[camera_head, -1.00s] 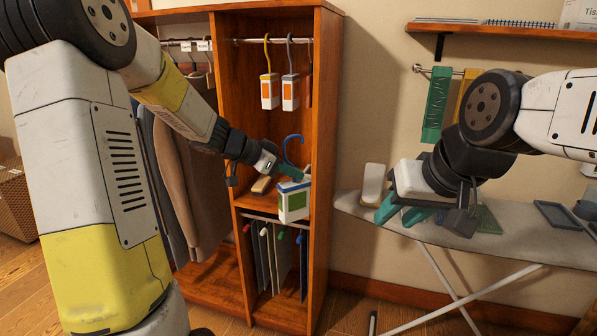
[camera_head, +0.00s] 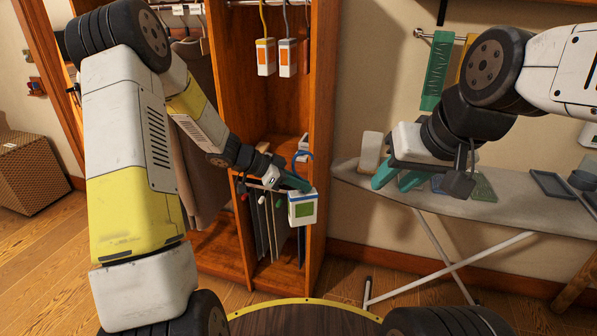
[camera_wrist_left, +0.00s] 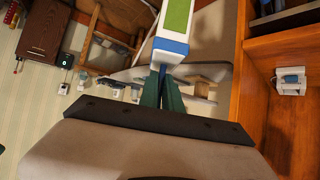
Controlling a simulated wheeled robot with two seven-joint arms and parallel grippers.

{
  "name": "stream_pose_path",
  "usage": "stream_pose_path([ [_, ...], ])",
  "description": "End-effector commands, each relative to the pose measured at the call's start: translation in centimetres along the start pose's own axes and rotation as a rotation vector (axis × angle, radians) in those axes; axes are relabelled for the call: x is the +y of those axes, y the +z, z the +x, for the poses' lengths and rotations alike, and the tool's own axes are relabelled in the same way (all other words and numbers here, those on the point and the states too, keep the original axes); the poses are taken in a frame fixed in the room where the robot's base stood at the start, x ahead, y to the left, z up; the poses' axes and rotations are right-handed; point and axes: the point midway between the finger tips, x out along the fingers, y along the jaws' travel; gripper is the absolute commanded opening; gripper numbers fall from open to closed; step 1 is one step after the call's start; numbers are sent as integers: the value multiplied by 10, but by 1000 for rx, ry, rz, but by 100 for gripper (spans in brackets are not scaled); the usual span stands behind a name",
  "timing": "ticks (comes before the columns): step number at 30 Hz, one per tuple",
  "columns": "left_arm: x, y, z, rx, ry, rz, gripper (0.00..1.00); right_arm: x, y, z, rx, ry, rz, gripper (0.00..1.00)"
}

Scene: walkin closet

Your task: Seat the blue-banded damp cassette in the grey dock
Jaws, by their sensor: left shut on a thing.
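The blue-banded damp cassette (camera_head: 302,209) is a white box with a blue band, a green label and a blue hook above it. My left gripper (camera_head: 304,188) is shut on its banded end and holds it in the air before the wooden cabinet. In the left wrist view the cassette (camera_wrist_left: 174,28) rises from between the green fingertips (camera_wrist_left: 162,88). A small pale grey holder, which looks like the dock (camera_wrist_left: 291,82), sits on the cabinet shelf, apart from the cassette; it shows partly behind the hook in the head view (camera_head: 303,143). My right gripper (camera_head: 398,181) is open and empty by the ironing board.
Two orange-labelled cassettes (camera_head: 276,58) hang from the cabinet rail. Several hanging flat items (camera_head: 264,225) fill the lower bay. The cabinet's right side panel (camera_head: 322,120) stands close to the held cassette. The ironing board (camera_head: 480,207) carries trays and blocks at right.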

Motion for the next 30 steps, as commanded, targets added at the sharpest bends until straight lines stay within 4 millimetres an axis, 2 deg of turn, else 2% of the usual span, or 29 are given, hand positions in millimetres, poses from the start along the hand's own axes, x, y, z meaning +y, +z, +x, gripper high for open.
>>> stream_pose_path([
  [6, -10, 7, 18, 0, 87, 61, 0, 0, 0, 0, 0, 0, 0, 36],
  [11, -8, 4, 13, 1, 74, 53, 0, 0, 0, 0, 0, 0, 0, 36],
  [30, 31, -39, -84, -5, -372, -251, 0, 0, 0, 0, 0, 0, 0, 36],
])
